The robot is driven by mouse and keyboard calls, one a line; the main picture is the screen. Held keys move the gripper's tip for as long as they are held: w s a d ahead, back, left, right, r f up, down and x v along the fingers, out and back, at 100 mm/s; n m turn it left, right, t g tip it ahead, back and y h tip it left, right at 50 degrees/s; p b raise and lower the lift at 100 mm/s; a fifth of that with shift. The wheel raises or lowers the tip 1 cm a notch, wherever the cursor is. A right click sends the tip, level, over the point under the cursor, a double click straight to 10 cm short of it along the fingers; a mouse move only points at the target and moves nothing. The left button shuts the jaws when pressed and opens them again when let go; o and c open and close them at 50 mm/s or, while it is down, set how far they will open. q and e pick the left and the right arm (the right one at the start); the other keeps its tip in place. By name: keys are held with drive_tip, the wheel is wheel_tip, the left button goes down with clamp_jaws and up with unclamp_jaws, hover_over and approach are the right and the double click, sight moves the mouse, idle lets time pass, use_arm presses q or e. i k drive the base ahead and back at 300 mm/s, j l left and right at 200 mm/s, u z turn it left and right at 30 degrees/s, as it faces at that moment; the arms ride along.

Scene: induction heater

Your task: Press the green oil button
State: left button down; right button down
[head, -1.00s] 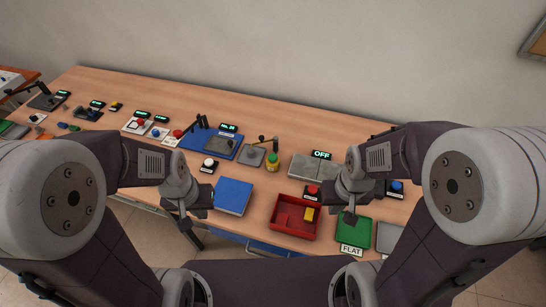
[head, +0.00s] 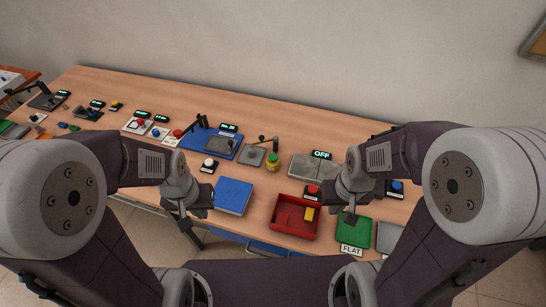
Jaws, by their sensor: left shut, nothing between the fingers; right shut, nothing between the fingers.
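My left gripper (head: 184,214) is shut and empty, at the table's front edge left of the blue pad (head: 234,196). My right gripper (head: 350,217) is shut and empty, over the green tray (head: 354,234) marked FLAT. My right arm hides part of the table behind it.
A red tray (head: 283,228) with a yellow block lies between my grippers. A white button (head: 208,163), a red button (head: 313,190) and a blue button (head: 397,185) stand on the table (head: 190,98). A display reading OFF (head: 321,155) stands behind grey plates. The table's back strip is clear.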

sight(272, 158)
drive_tip(key=i+j+z, duration=0.25)
drive_tip(key=j, duration=0.3)
drive_tip(key=j+z, duration=0.2)
drive_tip(key=j, duration=0.3)
drive_tip(key=j+z, duration=0.25)
drive_tip(key=j, duration=0.3)
